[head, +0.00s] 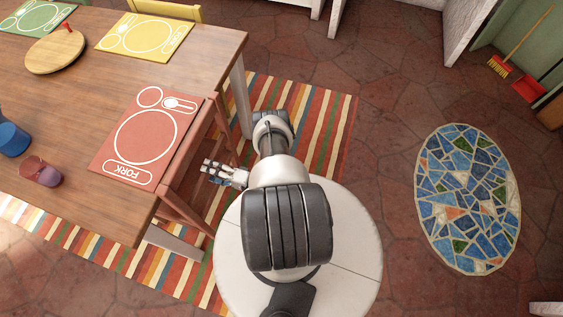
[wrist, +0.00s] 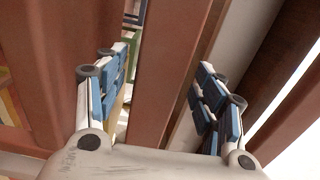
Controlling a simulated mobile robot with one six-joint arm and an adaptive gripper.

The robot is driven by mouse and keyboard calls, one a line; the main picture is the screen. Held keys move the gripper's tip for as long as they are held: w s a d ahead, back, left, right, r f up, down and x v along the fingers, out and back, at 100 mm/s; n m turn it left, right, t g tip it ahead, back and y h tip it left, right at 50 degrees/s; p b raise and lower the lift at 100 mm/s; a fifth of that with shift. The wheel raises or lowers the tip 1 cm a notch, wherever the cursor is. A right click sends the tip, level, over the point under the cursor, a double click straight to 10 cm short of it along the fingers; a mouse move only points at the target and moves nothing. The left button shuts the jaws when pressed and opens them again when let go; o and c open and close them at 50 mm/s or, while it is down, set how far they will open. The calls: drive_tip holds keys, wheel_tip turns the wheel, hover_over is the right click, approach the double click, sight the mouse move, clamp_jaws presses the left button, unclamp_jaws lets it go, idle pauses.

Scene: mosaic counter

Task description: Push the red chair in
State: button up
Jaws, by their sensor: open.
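The red chair (head: 189,182) stands at the right side of the wooden table (head: 60,92), in front of the red placemat (head: 148,138). Its backrest is upright and close to the table edge, and its lower part is partly hidden. My gripper (head: 222,174) is just right of the chair's backrest in the head view, with my arm reaching from the right. In the wrist view my gripper (wrist: 160,95) is open, and a reddish slat of the chair (wrist: 160,75) shows between its fingers. I cannot tell whether the fingers touch the chair.
A striped rug (head: 330,125) lies under the table and chair. A yellow chair (head: 178,10) stands at the far side. A blue cup (head: 13,139) and a purple cup (head: 42,172) are on the table. A mosaic mat (head: 467,200) lies on open floor at right.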

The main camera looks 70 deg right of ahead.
drive_tip(key=s, duration=1)
drive_tip(key=shift+d, duration=0.4)
